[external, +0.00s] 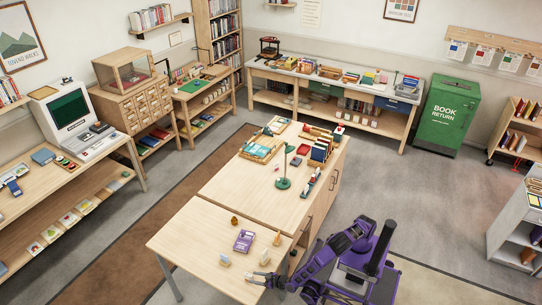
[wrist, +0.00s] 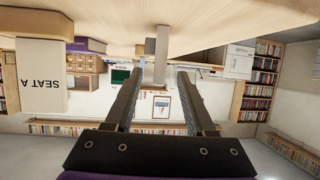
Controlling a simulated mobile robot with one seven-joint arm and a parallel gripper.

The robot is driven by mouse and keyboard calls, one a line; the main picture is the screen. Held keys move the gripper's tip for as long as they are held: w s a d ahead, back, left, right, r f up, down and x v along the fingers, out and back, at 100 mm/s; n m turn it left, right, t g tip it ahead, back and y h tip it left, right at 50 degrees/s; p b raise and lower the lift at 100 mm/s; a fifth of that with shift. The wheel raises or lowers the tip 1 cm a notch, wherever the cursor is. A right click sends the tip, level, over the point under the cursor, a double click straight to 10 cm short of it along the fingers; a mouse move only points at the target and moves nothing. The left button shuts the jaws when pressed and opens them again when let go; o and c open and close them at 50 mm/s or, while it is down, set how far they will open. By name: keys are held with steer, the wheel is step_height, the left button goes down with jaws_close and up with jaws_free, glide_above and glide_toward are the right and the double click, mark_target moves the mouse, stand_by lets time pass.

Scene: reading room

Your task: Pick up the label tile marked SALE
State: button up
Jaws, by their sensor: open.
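My gripper (external: 252,279) is low over the near end of the light wooden table, its fingers pointing left. In the wrist view, which is upside down, my gripper (wrist: 156,75) has its two dark fingers apart with nothing held between them. A pale block (external: 265,257) stands just beyond it; in the wrist view this seems to be the tile (wrist: 40,77) reading SEAT A. Another small pale block (external: 224,261) stands farther left on the table. A narrow greyish upright piece (wrist: 161,45) shows ahead between the fingers. I cannot read SALE on any tile.
A purple box (external: 243,240), an orange-brown piece (external: 234,220) and a wooden pawn-like piece (external: 277,238) stand nearby on the table (external: 185,240). A green lamp (external: 284,183) and book racks stand farther back. The table's left part is clear.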

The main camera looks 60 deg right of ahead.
mark_target(252, 277)
steer(key=x, duration=0.4)
steer(key=shift+w+f, duration=0.25)
steer(key=shift+w, duration=0.1)
jaws_close()
